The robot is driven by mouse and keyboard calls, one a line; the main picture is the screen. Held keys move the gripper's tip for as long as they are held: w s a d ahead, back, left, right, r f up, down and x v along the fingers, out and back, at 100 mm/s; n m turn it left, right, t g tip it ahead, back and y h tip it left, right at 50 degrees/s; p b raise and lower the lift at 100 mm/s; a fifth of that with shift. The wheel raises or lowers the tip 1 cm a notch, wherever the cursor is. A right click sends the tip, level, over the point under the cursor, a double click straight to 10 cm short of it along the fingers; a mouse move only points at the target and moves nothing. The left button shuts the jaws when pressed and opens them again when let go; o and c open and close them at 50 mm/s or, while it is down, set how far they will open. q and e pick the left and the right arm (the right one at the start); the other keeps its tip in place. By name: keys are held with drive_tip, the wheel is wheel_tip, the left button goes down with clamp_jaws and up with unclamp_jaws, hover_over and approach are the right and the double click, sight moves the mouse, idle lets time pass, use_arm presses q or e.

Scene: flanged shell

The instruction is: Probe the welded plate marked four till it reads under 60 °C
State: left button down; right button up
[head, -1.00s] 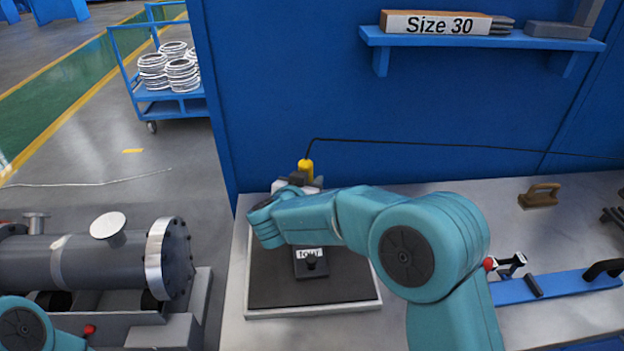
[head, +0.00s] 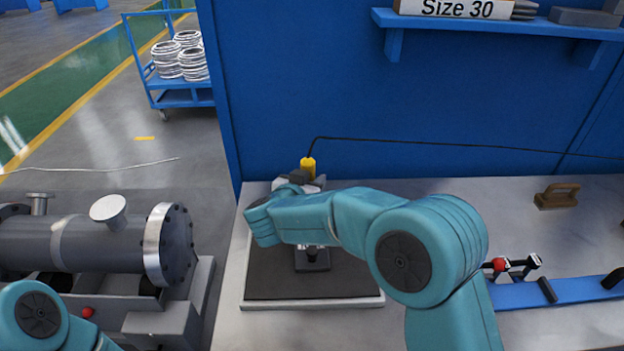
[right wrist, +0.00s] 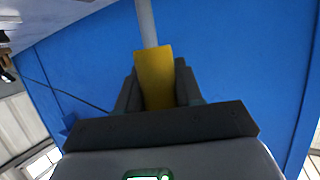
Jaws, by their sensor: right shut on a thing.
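My right gripper (head: 303,180) is shut on the yellow handle of a probe (head: 308,166), behind my right forearm at the back of the dark mat (head: 350,282). In the right wrist view the yellow probe (right wrist: 154,80) sits between the fingers (right wrist: 156,92), its pale metal shaft running to the top edge. A small dark welded plate (head: 313,262) lies on the mat. My forearm covers its upper part, and its mark is mostly hidden now. I cannot see whether the tip touches it. No temperature reading is legible. My left gripper is out of view.
A black cable (head: 420,142) runs right from the probe along the blue wall. A brush (head: 557,196) and a blue bar with clamps (head: 520,294) lie on the bench to the right. A grey flanged shell (head: 90,243) stands at left. A "Size 30" shelf (head: 500,24) hangs above.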

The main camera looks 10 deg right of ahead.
sight(311, 160)
drive_tip(key=shift+f, duration=0.1)
drive_tip(key=shift+s, duration=0.1)
drive_tip(key=shift+f, duration=0.55)
drive_tip(key=shift+r, duration=0.1)
idle(0.9)
wheel_tip(311, 160, up, 7)
drive_tip(key=p, duration=0.7)
drive_tip(key=shift+p, duration=0.3)
